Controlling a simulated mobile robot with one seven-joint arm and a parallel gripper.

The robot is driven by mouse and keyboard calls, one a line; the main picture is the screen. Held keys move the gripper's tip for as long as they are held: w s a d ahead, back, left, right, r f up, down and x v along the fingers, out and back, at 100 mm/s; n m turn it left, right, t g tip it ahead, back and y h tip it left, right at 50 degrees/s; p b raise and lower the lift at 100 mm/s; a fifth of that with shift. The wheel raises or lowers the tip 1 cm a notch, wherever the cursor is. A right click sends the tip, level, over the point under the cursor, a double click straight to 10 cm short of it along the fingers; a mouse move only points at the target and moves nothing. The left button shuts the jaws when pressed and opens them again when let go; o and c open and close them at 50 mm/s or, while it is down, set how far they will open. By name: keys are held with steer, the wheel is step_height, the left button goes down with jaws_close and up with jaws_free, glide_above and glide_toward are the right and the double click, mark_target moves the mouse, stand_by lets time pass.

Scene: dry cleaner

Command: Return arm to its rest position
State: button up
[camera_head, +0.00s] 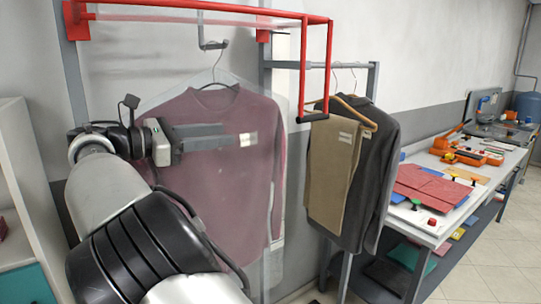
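My arm rises from the lower left and bends at the wrist near the left edge of the garment frame. My gripper (228,137) points right, with its grey fingers in front of the maroon sweater (225,175). The fingers overlap in this view, so their gap is unclear. No object shows held between them. I cannot tell whether the fingers touch the sweater or are only in front of it. The sweater hangs on a hanger inside a clear cover.
A red frame (316,70) stands over the sweater. Tan trousers (332,170) and a dark jacket (378,175) hang on a rack to its right. A long table (440,222) with folded red cloth (430,187) and tools runs along the right. A white shelf (25,170) is at left. Floor is free at lower right.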

steer(key=w+d+f+m+g+y, duration=0.1)
steer(key=w+d+m+g, duration=0.1)
steer(key=d, duration=0.9)
steer(key=s+d+f+m+g+y, duration=0.2)
steer(key=s+d+f+m+y, duration=0.15)
steer(key=d, duration=0.45)
steer(key=s+d+f+m+g+y, duration=0.25)
steer(key=s+d, duration=0.25)
steer(key=d, duration=0.3)
steer(key=s+f+m+t+y, duration=0.1)
steer(key=s+f+m+y, duration=0.2)
steer(key=s, duration=0.9)
steer(key=s+f+m+t+y, duration=0.1)
steer(key=s+f+m+y, duration=0.3)
steer(key=s+f+m, duration=0.3)
steer(key=s+m, duration=0.4)
steer(key=s, duration=0.1)
steer(key=shift+d+f, duration=0.2)
steer(key=shift+d, duration=0.2)
